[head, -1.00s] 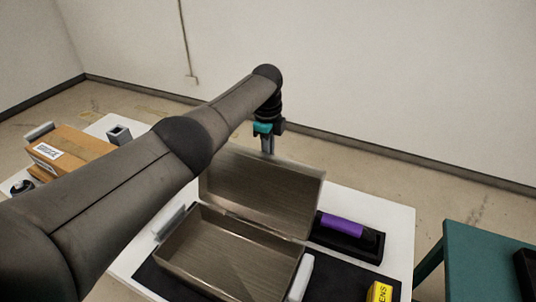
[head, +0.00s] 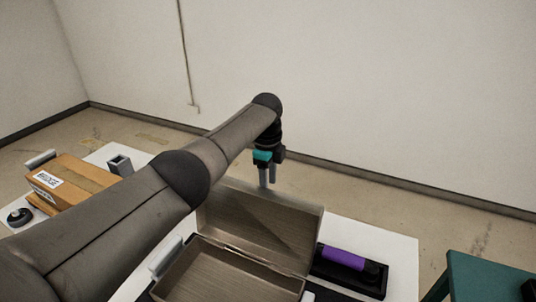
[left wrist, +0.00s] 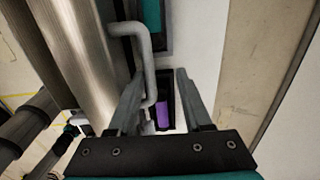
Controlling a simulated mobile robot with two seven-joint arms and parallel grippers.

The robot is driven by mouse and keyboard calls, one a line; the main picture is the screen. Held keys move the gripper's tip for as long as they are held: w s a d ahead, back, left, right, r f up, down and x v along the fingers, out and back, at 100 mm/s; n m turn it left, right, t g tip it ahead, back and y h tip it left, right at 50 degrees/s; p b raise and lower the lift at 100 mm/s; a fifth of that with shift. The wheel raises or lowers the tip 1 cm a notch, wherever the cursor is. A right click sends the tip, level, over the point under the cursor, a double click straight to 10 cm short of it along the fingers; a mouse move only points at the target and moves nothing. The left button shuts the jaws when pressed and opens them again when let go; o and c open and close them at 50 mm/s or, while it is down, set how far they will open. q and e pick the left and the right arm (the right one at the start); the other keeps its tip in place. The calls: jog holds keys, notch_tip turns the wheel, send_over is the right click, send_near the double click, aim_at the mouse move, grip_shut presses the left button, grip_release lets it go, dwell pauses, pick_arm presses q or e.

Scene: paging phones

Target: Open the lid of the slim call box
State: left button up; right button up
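The call box (head: 230,275) is a brown metal box on the white table, cut off by the lower edge of the head view. Its lid (head: 260,225) stands raised at the back, and the inside shows. My left gripper (head: 267,178) points down just behind the lid's top edge; whether it touches the lid cannot be told. In the left wrist view, the gripper's fingers (left wrist: 158,108) are apart. A bent grey bar (left wrist: 146,50) runs down near the left finger, beside a brown metal surface (left wrist: 75,45). My right gripper is out of view.
A purple handset (head: 343,257) lies in a black tray (head: 368,277) right of the box. A labelled brown carton (head: 75,180) and a small grey square holder (head: 120,165) stand at left. A teal table (head: 485,275) is at right. A wall is behind.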

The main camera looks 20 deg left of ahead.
pick_arm(q)
notch_tip(320, 180, up, 14)
jog(key=shift+s, duration=0.4)
jog(key=shift+s+f, duration=0.1)
jog(key=shift+f, duration=0.05)
